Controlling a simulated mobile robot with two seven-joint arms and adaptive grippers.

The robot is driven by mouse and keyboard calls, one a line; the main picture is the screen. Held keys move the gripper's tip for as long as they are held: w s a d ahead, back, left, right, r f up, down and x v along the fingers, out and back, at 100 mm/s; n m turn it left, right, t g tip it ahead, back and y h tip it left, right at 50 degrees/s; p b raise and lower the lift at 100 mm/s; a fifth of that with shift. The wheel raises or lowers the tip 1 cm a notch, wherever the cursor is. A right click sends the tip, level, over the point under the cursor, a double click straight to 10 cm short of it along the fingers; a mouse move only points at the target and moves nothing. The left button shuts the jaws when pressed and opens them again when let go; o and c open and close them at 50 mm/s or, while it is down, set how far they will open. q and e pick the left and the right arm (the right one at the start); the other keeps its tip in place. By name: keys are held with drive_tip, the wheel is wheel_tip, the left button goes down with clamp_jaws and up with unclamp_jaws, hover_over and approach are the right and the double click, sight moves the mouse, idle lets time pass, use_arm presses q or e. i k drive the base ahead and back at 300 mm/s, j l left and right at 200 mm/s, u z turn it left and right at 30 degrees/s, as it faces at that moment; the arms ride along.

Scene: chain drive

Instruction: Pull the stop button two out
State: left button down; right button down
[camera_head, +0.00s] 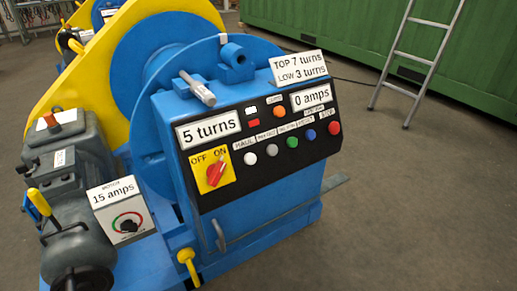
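A black control panel (237,179) sits on the blue chain-drive machine. A round red button (334,128) is at the right end of its lower button row, under a small label that seems to read STOP. Whether it is pressed in or out is too small to tell. To its left are blue (310,135), green (292,142), grey (271,150) and white (250,158) buttons. An orange button (279,111) and a small red square (253,122) sit higher up. Which one is stop button two is not readable. Neither of my grippers is in view.
A red rotary switch (215,174) marked OFF/ON is at the panel's left. A motor box (122,210) reads 15 amps. A ladder (415,58) leans by a green container (350,35). The floor at right is clear.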

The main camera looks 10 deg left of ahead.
sight(334, 128)
drive_tip(key=i+l, duration=0.35)
drive_tip(key=l, duration=0.15)
drive_tip(key=i+l, duration=0.4)
drive_tip(key=l+u, duration=0.05)
